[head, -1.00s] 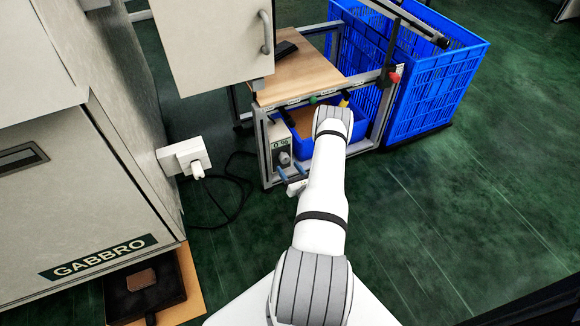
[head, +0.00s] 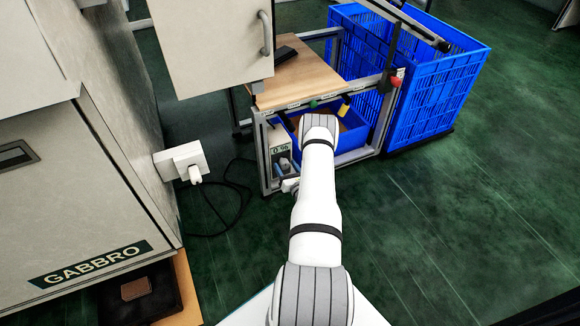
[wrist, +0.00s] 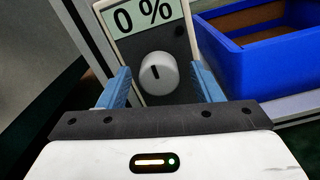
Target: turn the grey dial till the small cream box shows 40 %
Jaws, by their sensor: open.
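The small cream box (wrist: 126,57) fills the top middle of the wrist view, and its display reads 0 %. The grey dial (wrist: 159,73) sits on the box's dark face below the display, with a dark pointer mark near upright. My gripper (wrist: 165,85) is open, one blue finger on each side of the dial, with a gap showing on both sides. I cannot tell how deep the fingertips reach.
A blue bin (wrist: 266,55) is right of the box, close to the right finger. The bench's metal frame (head: 258,142) runs beside the box. A large blue crate (head: 425,75) stands at the right. A wall plug (head: 185,164) and cable are left. Green floor is clear at right.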

